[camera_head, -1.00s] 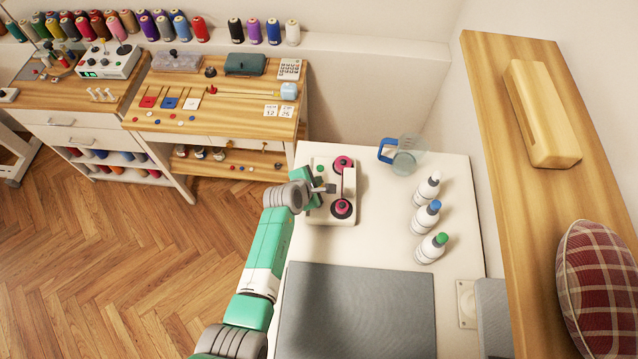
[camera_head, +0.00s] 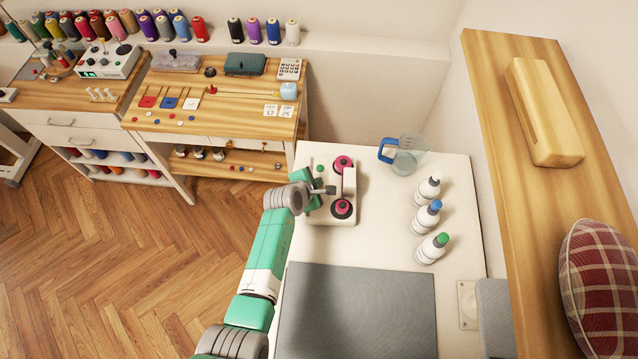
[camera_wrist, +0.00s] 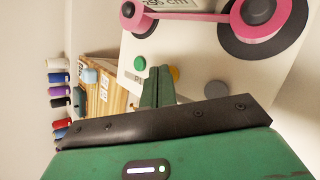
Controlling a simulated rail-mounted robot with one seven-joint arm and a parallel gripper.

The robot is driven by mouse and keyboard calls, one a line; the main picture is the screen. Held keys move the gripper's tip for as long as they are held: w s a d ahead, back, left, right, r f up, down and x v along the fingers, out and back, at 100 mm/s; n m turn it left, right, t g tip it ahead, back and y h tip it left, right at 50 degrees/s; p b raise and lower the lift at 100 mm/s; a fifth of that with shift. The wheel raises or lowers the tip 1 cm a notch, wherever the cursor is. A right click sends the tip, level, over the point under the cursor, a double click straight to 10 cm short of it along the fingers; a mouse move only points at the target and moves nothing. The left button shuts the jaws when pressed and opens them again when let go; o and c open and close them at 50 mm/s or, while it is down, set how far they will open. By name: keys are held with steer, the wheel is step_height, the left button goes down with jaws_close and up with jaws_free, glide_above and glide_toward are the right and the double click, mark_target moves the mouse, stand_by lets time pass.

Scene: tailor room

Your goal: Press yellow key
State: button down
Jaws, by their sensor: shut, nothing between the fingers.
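A cream-coloured device (camera_head: 347,215) with two pink reels stands on the white table, and its panel fills the upper part of the wrist view. On the panel, a yellow key (camera_wrist: 174,72) shows only in part, just behind and right of my fingertips. A green key (camera_wrist: 139,62) sits to its left and a grey key (camera_wrist: 217,88) to its right. My gripper (camera_wrist: 157,72) is shut and empty, with its tips at the panel close to the yellow key. I cannot tell whether they touch it. In the head view my gripper (camera_head: 328,190) is over the device.
A clear jug with a blue handle (camera_head: 384,151) and several bottles (camera_head: 427,219) stand right of the device. A grey mat (camera_head: 355,310) lies in front of it. A wooden shelf (camera_head: 490,75) runs along the right. A desk with a calculator (camera_head: 289,68) stands at the back left.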

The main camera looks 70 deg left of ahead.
steer(key=shift+r+p, duration=0.5)
step_height(320, 180, up, 6)
steer(key=p, duration=0.6)
stand_by(0.5)
